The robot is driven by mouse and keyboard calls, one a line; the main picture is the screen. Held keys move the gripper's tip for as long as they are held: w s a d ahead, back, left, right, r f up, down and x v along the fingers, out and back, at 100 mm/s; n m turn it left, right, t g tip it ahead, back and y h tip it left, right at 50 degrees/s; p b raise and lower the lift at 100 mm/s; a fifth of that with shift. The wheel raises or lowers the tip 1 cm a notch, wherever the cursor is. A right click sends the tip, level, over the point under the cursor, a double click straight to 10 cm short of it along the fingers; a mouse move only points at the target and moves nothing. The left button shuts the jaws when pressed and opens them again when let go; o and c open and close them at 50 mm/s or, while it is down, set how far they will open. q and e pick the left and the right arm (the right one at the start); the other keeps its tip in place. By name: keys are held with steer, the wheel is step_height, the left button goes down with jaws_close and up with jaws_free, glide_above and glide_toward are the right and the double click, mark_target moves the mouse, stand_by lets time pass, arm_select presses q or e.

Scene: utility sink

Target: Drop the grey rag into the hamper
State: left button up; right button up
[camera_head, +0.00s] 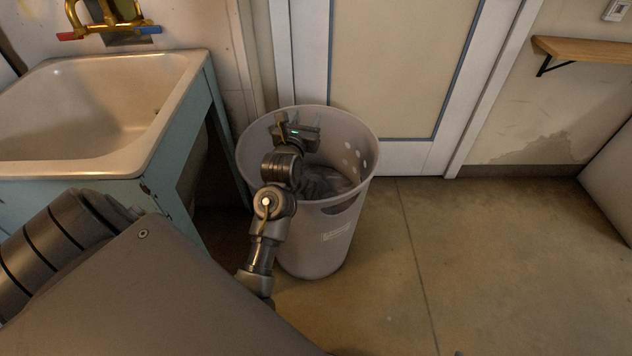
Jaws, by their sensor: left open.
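The hamper (330,240) is a tall light-grey bin with round holes and a handle slot, standing on the floor right of the sink. My left gripper (298,122) is over the hamper's opening, with its fingers pointing toward the far rim. It is open, and I see nothing between its fingers. Dark grey cloth, seemingly the grey rag (335,183), lies inside the hamper, below and right of my left wrist. My left arm hides part of the cloth and of the hamper's near left side. My right gripper is out of view.
A utility sink (100,120) on a blue-green stand is close to the hamper's left. A door (395,60) is behind the hamper. A wooden shelf (585,50) is on the right wall. The floor (490,260) to the right is clear.

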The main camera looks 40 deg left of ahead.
arm_select(q)
steer(key=p+v, duration=0.1)
steer(key=v, duration=0.9)
steer(key=shift+s+d, duration=0.15)
steer(key=shift+s, duration=0.2)
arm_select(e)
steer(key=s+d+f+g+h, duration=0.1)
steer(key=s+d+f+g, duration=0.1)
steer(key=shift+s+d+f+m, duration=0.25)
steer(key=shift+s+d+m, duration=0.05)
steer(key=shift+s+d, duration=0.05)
